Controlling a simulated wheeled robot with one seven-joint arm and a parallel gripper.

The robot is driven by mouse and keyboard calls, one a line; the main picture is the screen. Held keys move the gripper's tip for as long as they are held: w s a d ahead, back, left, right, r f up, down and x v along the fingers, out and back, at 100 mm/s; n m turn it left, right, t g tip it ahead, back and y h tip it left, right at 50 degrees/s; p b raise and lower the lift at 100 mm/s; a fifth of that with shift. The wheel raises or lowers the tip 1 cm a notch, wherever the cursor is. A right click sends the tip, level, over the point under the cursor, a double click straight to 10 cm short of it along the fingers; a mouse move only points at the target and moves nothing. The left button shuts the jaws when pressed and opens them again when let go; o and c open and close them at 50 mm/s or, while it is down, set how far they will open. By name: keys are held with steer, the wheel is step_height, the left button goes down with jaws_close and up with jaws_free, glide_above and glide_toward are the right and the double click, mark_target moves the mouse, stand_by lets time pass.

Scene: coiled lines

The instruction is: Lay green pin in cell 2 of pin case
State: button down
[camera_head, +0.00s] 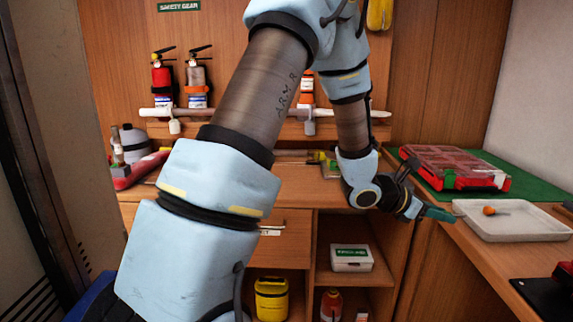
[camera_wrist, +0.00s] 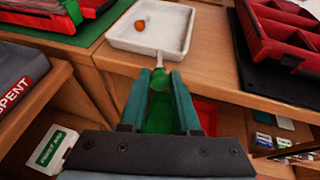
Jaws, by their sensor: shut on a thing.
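My gripper (camera_head: 432,213) is shut on the green pin (camera_wrist: 158,112), which sits between the teal fingers in the wrist view, its pale narrow tip pointing forward. In the head view the fingers hide most of the pin. The gripper is in the air at the counter's edge, near the white tray. A red case with compartments (camera_wrist: 283,30) lies on a black mat at the right of the wrist view. Another red case with a clear lid (camera_head: 455,166) lies on a green mat. I cannot tell which is the pin case; cell 2 is not readable.
The white tray (camera_head: 512,231) holds an orange piece (camera_head: 489,211). Bare wooden counter (camera_wrist: 215,75) lies between tray and black mat (camera_wrist: 292,88). Open shelves below hold a white box with a green label (camera_head: 351,258). Fire extinguishers (camera_head: 161,80) stand on the back wall's shelf.

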steer(key=w+a+f+n+t+y, duration=0.15)
steer(key=w+a+f, duration=0.25)
steer(key=a, duration=0.4)
steer(key=w+a+f+n+t, duration=0.2)
steer(key=w+a+f, duration=0.2)
steer(key=a, duration=0.3)
steer(key=w+a+f+n+t+y, duration=0.15)
steer(key=w+a+f, duration=0.25)
steer(key=a, duration=0.4)
steer(key=s+a+f+n+t+y, duration=0.1)
steer(key=a+f+n+t+y, duration=0.1)
steer(key=a, duration=0.9)
steer(key=s+a+f+n+t+y, duration=0.1)
steer(key=a+f, duration=0.4)
steer(key=a, duration=0.6)
steer(key=shift+a+f+n+t+y, duration=0.25)
steer(key=shift+n+t+y, duration=0.15)
steer(key=shift+n+t, duration=0.6)
